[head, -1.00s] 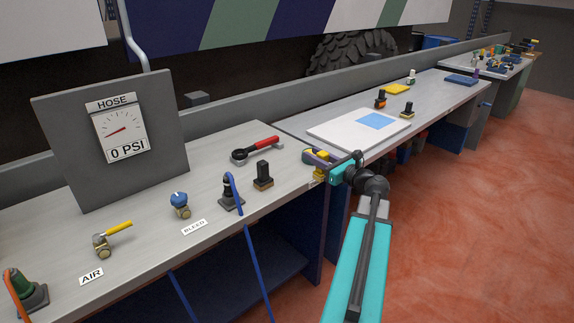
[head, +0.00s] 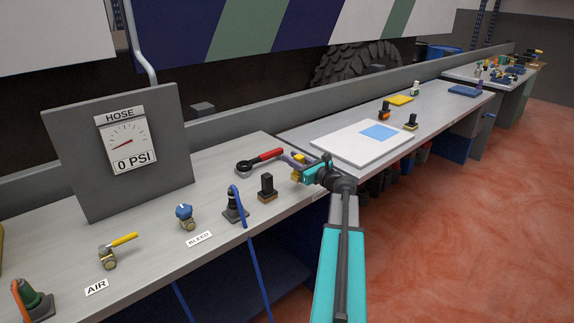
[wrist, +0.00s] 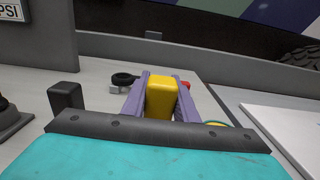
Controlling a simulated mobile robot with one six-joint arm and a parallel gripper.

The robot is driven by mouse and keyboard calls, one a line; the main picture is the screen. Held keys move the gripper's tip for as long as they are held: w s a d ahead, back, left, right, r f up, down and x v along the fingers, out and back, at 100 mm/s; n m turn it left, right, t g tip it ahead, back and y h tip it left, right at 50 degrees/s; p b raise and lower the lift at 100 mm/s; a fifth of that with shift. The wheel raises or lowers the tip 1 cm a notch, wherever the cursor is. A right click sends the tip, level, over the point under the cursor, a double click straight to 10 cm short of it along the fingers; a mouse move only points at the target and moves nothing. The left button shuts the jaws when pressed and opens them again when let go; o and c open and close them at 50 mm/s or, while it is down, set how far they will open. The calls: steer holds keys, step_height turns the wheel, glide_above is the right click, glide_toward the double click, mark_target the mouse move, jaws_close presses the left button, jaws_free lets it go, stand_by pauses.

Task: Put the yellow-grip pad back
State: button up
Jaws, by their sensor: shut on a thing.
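My gripper (head: 297,161) is shut on the yellow-grip pad, whose yellow grip (wrist: 161,97) stands between the two purple fingers in the wrist view. In the head view the yellow grip (head: 300,157) shows among the fingers near the right end of the near bench. The pad's underside is hidden, and I cannot tell whether it touches the bench. A black-grip pad with a tan base (head: 267,187) stands on the bench to the left of my gripper; its black grip shows in the wrist view (wrist: 66,97).
A red-handled wrench (head: 262,161) lies just behind my gripper. A hose fitting with a blue hose (head: 236,207) stands left.

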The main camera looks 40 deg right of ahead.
steer(key=w+f+p, duration=0.1)
steer(key=w+f, duration=0.1)
steer(key=shift+w, duration=0.3)
steer(key=shift+f, duration=0.7)
steer(key=shift+f, duration=0.15)
steer(key=o, duration=1.1)
steer(key=shift+c, duration=0.2)
steer(key=shift+s, duration=0.1)
